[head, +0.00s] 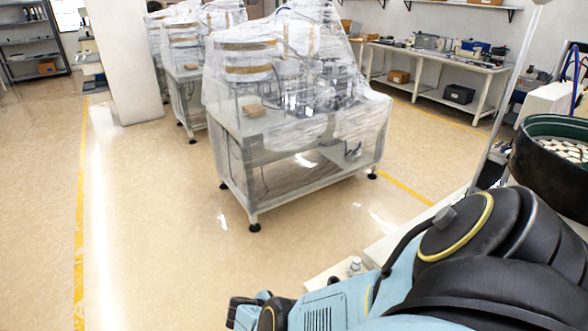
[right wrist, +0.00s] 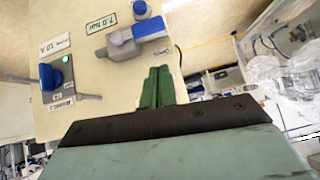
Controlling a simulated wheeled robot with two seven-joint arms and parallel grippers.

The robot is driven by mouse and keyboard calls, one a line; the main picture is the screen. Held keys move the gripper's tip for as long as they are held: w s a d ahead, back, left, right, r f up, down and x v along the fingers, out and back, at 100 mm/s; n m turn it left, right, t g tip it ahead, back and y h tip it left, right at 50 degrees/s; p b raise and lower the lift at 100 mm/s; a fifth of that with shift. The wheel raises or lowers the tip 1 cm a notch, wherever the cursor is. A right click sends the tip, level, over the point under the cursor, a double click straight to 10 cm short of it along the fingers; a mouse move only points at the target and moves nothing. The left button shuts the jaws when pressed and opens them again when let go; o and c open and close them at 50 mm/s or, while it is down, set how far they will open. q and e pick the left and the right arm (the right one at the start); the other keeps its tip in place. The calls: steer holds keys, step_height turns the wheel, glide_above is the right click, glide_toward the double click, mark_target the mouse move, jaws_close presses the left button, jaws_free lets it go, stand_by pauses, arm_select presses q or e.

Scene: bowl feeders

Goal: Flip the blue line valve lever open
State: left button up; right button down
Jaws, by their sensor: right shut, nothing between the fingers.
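In the right wrist view, a blue valve lever (right wrist: 150,29) sits on a grey valve body (right wrist: 121,45) on a beige panel (right wrist: 100,85). The lever points to the right, roughly in line with the body. My right gripper (right wrist: 160,70) has its green fingers shut together and empty. The fingertips are just below the lever's right part in the picture; I cannot tell whether they touch it. In the head view my right arm fills the lower right, and the lever is not visible there. My left gripper is not in view.
The panel also carries a blue round knob (right wrist: 140,9), a "7.0 bar" label (right wrist: 102,22) and another blue knob (right wrist: 50,77) at left. In the head view, a plastic-wrapped machine (head: 290,130) stands ahead and a dark bowl (head: 550,165) is at right. Floor at left is clear.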

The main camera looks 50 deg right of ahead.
steer(key=p+v, duration=0.2)
steer(key=v, duration=0.5)
steer(key=shift+w, duration=0.3)
steer(key=shift+r, duration=0.1)
